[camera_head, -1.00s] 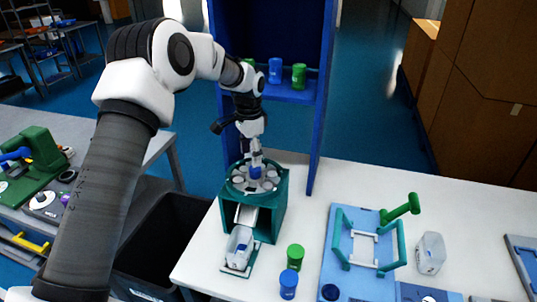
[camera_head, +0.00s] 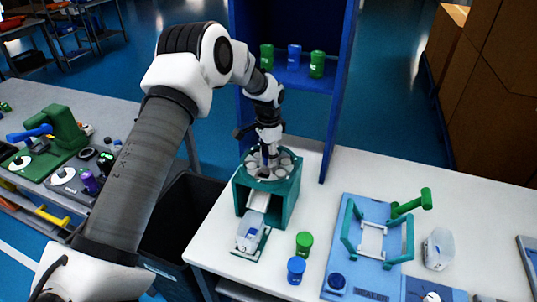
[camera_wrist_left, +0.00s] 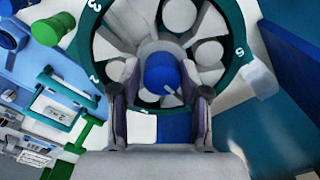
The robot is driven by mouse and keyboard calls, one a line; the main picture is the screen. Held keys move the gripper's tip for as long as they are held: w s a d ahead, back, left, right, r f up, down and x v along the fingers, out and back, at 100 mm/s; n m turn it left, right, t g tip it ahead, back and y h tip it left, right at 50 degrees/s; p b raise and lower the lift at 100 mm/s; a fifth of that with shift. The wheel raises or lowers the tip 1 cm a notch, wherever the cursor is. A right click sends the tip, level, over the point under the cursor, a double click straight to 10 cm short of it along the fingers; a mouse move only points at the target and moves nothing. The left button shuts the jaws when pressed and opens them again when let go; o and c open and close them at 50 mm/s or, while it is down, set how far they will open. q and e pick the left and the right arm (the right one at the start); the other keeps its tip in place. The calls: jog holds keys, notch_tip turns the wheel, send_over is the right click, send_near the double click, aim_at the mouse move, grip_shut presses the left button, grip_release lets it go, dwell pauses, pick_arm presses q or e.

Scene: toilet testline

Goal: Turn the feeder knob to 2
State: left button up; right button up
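The feeder is a teal box (camera_head: 287,203) with a round disc of pale round pockets on top, at the near-left end of the white table. Its blue knob (camera_wrist_left: 162,73) sits at the disc's centre, seen from above in the left wrist view. A teal ring (camera_wrist_left: 244,72) around the disc carries white numbers; 3, 2 and 5 can be read. My left gripper (camera_wrist_left: 161,93) points down over the disc, fingers apart with the knob showing between them; contact is not clear. In the head view the left gripper (camera_head: 268,160) largely hides the knob. My right gripper is out of view.
A clear container (camera_head: 250,232) sits at the feeder's chute. A green cup (camera_head: 304,243) and a blue cup (camera_head: 296,269) stand beside it. A blue sealer board (camera_head: 338,252) with a teal frame lies to the right. A blue shelf (camera_head: 335,130) rises behind; a black bin (camera_head: 190,225) is left.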

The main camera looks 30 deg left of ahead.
pick_arm(q)
jog(key=shift+f, duration=0.1)
grip_shut()
